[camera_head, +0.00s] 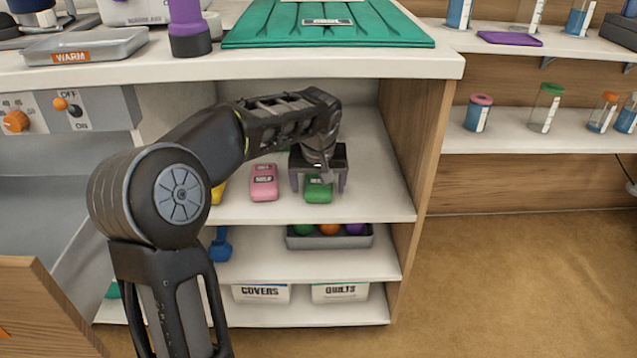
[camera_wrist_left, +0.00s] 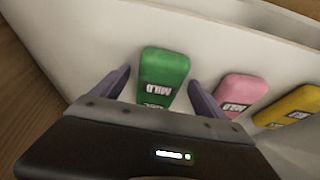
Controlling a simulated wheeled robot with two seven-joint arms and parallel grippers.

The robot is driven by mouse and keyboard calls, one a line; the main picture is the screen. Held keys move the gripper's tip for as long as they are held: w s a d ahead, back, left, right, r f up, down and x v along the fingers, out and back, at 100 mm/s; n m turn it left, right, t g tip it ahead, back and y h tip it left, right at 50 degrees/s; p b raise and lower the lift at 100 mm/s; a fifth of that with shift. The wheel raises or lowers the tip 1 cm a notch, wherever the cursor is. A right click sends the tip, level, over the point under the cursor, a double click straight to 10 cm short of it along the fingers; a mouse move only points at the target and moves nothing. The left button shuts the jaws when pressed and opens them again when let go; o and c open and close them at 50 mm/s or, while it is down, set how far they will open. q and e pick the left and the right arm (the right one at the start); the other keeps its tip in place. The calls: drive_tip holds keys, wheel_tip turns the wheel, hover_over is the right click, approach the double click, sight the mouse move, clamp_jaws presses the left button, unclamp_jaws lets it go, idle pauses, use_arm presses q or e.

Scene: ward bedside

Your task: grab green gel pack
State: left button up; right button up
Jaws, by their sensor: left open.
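The green gel pack (camera_head: 318,191) lies on the upper shelf inside the cabinet, towards the right. My left gripper (camera_head: 319,185) is open just above it, with a finger on either side. In the left wrist view the green gel pack (camera_wrist_left: 163,74) shows between the two spread fingers of the left gripper (camera_wrist_left: 160,92), apart from both. Its near end is partly hidden by the gripper body. My right gripper is in neither view.
A pink gel pack (camera_head: 264,182) and a yellow one (camera_head: 217,192) lie to the left on the same shelf. A tray of balls (camera_head: 329,242) stands on the shelf below. The countertop edge (camera_head: 300,68) overhangs the cabinet, and its wooden side wall (camera_head: 424,140) is at the right.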

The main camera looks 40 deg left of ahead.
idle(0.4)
use_arm(q)
drive_tip(key=shift+c, duration=0.4)
drive_tip(key=shift+r, duration=0.1)
drive_tip(key=c, duration=1.6)
drive_tip(key=shift+r, duration=0.1)
drive_tip(key=shift+d+r+p, duration=0.1)
drive_tip(key=shift+r+p, duration=0.15)
drive_tip(key=shift+p, duration=0.15)
drive_tip(key=s+d+b, duration=0.1)
drive_tip(key=s+d, duration=0.1)
drive_tip(key=s, duration=0.1)
drive_tip(key=s+d+b, duration=0.2)
drive_tip(key=s, duration=0.1)
drive_tip(key=s+d+b, duration=0.2)
drive_tip(key=shift+s+f, duration=0.2)
drive_tip(key=shift+s, duration=0.2)
drive_tip(key=s+d, duration=1.2)
drive_tip(key=s, duration=0.5)
drive_tip(key=shift+s+d+r, duration=0.15)
drive_tip(key=shift+s, duration=0.05)
drive_tip(key=shift+w, duration=0.1)
